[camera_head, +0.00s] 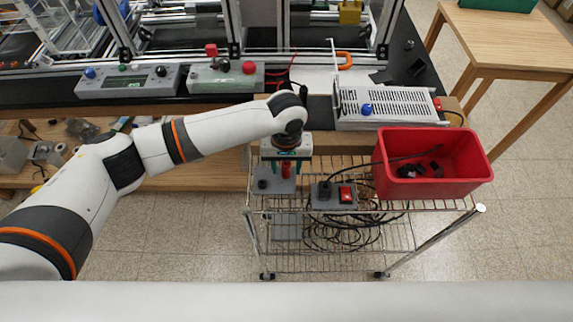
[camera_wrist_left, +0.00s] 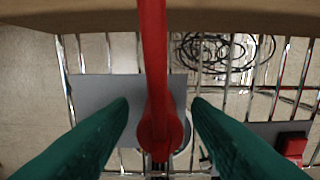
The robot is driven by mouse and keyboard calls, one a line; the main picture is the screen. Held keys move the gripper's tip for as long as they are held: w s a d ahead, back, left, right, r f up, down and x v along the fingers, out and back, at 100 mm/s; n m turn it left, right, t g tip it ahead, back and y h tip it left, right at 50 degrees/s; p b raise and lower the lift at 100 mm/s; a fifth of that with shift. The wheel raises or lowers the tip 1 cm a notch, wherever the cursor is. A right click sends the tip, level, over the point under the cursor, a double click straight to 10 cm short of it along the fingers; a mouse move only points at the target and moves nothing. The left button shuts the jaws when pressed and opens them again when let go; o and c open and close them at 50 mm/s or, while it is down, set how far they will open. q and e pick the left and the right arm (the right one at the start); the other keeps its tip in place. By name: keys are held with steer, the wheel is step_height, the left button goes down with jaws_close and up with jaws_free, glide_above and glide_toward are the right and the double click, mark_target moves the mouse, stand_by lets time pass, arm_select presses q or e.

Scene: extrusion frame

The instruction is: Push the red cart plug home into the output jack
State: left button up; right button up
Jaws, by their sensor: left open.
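The red cart plug (camera_head: 286,170) stands over a small grey box (camera_head: 263,184) on the wire cart, below my left gripper. In the left wrist view, the red plug (camera_wrist_left: 158,130) and its red lead run between the two green fingers. My left gripper (camera_head: 286,163) is open around the plug; it also shows in the wrist view (camera_wrist_left: 160,103). A gap shows on each side, so the fingers do not grip it. The output jack is hidden under the plug or too small to make out; I cannot tell how deep the plug sits. My right gripper is not in view.
A grey box with a red switch (camera_head: 347,195) sits to the right on the cart (camera_head: 400,225). A red bin (camera_head: 432,185) with black parts stands further right. Black cable coils (camera_head: 340,232) lie on the lower shelf. A vented power unit (camera_head: 390,108) stands behind.

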mark_target(286, 164)
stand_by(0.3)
arm_select(q)
jaws_close()
steer(key=shift+r, duration=0.1)
steer(key=shift+r+p, duration=2.95)
steer(key=shift+p, duration=0.95)
